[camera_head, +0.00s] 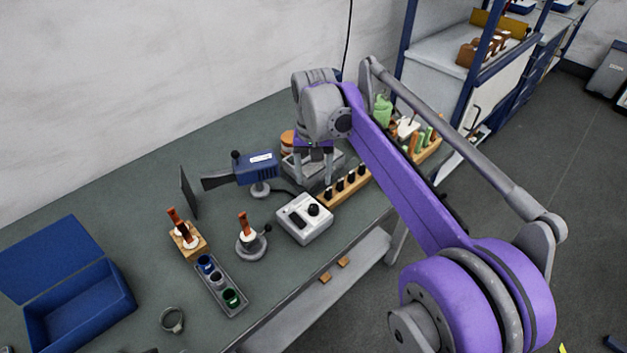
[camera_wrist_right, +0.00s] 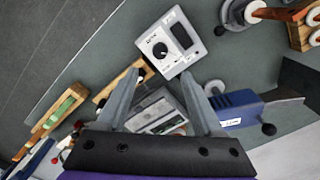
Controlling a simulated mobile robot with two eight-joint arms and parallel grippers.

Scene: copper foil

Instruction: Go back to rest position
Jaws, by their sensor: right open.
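My right gripper (camera_head: 313,180) hangs at the end of the purple arm, pointing down over the grey workbench (camera_head: 150,240). Its two fingers are apart with nothing between them, also in the right wrist view (camera_wrist_right: 160,76). Below and behind the fingers is a grey device (camera_wrist_right: 158,112), partly hidden by the gripper in the head view. I cannot tell whether the fingers touch it. A white control box (camera_head: 303,226) with a black knob sits in front of the gripper; it also shows in the right wrist view (camera_wrist_right: 165,52). My left gripper is in neither view.
A blue tool (camera_head: 258,170) on a stand is left of the gripper. A wooden rack (camera_head: 345,190) with black-topped pieces is close at its right. Jars in a tray (camera_head: 238,308) and an open blue box (camera_head: 85,315) stand farther left. A wall closes the bench's back.

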